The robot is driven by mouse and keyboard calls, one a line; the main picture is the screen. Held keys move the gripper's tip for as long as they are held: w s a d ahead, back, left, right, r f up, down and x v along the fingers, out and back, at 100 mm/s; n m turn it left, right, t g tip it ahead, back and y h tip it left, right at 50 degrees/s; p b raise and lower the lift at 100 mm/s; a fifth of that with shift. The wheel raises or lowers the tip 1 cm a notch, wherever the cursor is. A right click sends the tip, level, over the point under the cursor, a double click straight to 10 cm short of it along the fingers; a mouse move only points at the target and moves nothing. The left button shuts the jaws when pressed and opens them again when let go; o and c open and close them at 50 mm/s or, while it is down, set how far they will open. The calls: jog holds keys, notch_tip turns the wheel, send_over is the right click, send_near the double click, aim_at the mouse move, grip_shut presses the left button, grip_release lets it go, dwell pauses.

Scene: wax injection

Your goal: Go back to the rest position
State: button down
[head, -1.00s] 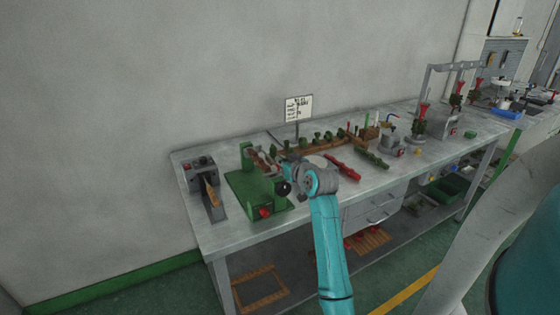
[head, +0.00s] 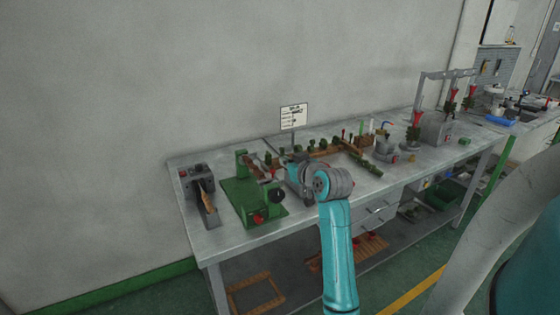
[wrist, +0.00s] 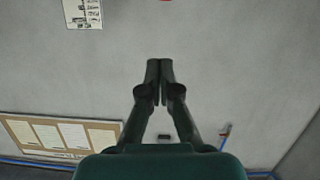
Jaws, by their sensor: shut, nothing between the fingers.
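My gripper (wrist: 160,82) shows in the wrist view with its two dark fingers together and nothing between them. The fingers cannot be made out in the head view.
A green machine (head: 250,198) and a grey device (head: 198,190) stand on the bench's left part. A sign (head: 294,116) stands at the back. Green pieces, a grey fixture (head: 385,150) and a metal frame (head: 422,105) are farther right.

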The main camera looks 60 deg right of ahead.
jog(key=shift+v, duration=1.4)
jog(key=w+a+f+y, duration=0.1)
jog(key=a+f, duration=1.2)
jog(key=s+a+f+t+y, duration=0.1)
jog(key=s+a+f, duration=0.2)
jog(key=a+f, duration=0.35)
jog(key=s+a+f+y, duration=0.1)
jog(key=s+a+f, duration=0.25)
jog(key=a, duration=0.65)
jog(key=s+a+f+n+y, duration=0.2)
jog(key=s+a+f, duration=0.1)
jog(key=s+a, duration=0.7)
jog(key=s+a+r+n+y, duration=0.1)
jog(key=s+a+r, duration=0.1)
jog(key=s, duration=0.5)
jog(key=s+a+r+n+t+y, duration=0.1)
jog(key=s+a+r+n+y, duration=0.1)
jog(key=s+a, duration=0.3)
jog(key=shift+s+n, duration=0.3)
jog(key=shift+s, duration=1.35)
